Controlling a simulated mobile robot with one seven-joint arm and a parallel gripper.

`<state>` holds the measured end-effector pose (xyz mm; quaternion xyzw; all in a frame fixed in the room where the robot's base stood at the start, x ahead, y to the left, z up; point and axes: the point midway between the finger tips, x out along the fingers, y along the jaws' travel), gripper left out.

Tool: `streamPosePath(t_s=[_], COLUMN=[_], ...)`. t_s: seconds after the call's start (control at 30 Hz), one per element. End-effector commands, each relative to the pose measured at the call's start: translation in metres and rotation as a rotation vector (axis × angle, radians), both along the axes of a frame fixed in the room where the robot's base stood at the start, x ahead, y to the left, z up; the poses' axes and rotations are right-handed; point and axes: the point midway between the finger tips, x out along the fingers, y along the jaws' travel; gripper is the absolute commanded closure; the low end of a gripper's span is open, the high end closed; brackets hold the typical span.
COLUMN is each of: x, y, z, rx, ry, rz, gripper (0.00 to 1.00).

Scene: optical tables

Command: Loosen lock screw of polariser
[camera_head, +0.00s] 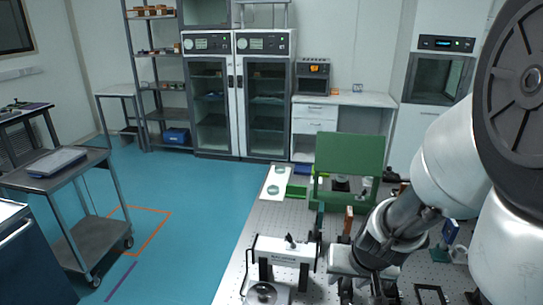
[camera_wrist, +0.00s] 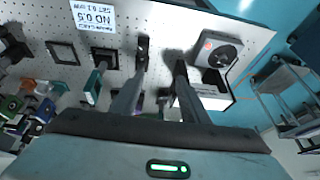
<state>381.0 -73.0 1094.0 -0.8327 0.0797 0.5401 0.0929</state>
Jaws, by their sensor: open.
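I cannot tell for sure which mount is the polariser, and no lock screw can be made out. In the wrist view my gripper (camera_wrist: 161,56) is open, its two dark fingers apart over the perforated optical table (camera_wrist: 165,22). No object shows clearly held between the fingers. A small dark mount (camera_wrist: 105,57) and a teal upright piece (camera_wrist: 94,84) stand left of the fingers. A square black frame (camera_wrist: 62,52) is farther left. In the head view my arm reaches down over the table at the right, and the fingertips cannot be made out.
A pale box with a round dark disc (camera_wrist: 218,53) sits right of the fingers. A white labelled instrument (camera_head: 283,251) and a green open box (camera_head: 346,160) stand on the table. A printed card (camera_wrist: 93,15) lies at its edge.

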Motion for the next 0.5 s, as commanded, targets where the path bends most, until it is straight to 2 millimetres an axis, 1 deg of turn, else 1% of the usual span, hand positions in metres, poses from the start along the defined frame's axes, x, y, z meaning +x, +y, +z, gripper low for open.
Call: streamPosePath(t_s=[0.03, 0.1, 0.2, 0.37, 0.5], x=[-0.003, -0.004, -0.005, -0.001, 0.008], y=[-0.010, -0.022, -0.031, -0.035, -0.038], z=[-0.002, -0.010, -0.019, -0.037, -0.063], rx=[-0.016, -0.039, -0.058, -0.063, -0.061], ry=[0.021, 0.032, 0.039, 0.040, 0.040], rz=[-0.024, -0.048, -0.066, -0.072, -0.073], gripper=[0.59, 0.59, 0.59, 0.59, 0.59])
